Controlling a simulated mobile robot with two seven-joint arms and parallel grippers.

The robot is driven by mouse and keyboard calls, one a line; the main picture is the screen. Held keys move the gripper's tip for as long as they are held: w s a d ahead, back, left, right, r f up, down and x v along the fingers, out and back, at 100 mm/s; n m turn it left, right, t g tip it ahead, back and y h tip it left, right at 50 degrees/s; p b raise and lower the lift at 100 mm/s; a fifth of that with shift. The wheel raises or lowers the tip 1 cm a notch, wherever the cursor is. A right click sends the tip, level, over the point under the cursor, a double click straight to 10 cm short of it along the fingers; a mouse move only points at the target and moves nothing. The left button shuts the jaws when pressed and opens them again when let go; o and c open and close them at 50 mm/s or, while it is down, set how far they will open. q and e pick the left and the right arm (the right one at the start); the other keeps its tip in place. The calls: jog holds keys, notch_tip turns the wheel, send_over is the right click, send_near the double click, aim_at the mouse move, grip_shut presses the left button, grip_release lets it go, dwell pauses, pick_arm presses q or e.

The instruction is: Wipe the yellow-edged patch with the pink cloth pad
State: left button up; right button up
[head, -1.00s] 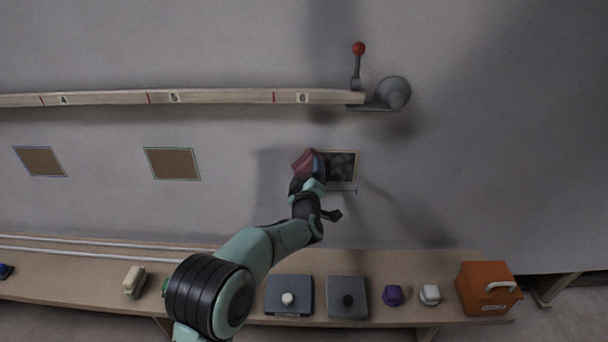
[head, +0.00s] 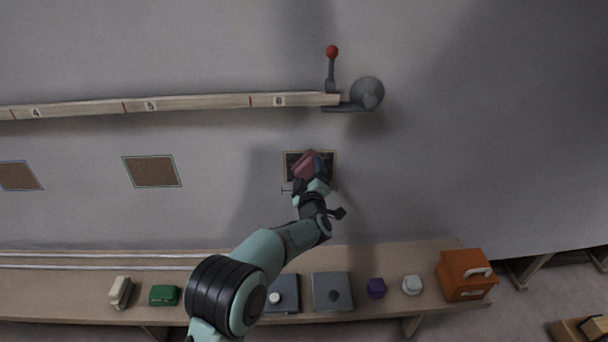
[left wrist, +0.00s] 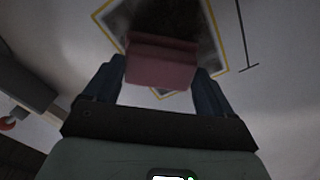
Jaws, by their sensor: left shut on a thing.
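The yellow-edged patch (head: 291,164) is a dark, smudged rectangle on the grey wall. The pink cloth pad (head: 307,163) is in front of its middle and hides part of it. My left gripper (head: 318,172) is shut on the pad. In the left wrist view the pad (left wrist: 161,66) sits between the two fingers, with the yellow-edged patch (left wrist: 205,38) behind it. Whether the pad touches the wall I cannot tell. My right gripper is in neither view.
A wooden rail (head: 200,103) with numbers runs above, ending at a red-knobbed lever (head: 332,53). Two brown patches are at left, one green-edged (head: 152,171). The bench (head: 60,290) below holds green (head: 164,295), purple (head: 376,288) and white (head: 412,285) items and an orange box (head: 466,275).

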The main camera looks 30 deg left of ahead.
pick_arm(q)
jog(key=w+d+p, duration=0.1)
jog(key=d, duration=0.1)
jog(key=w+d+p, duration=0.1)
jog(key=d, duration=0.1)
jog(key=w+d+p, duration=0.1)
jog(key=w+d, duration=0.1)
jog(key=d, duration=0.1)
jog(key=shift+w, duration=0.1)
dwell(0.6)
jog(key=shift+o, duration=0.3)
jog(key=shift+f, duration=0.1)
jog(key=shift+c, duration=0.3)
jog(key=shift+s+d, duration=0.25)
jog(key=shift+s, duration=0.3)
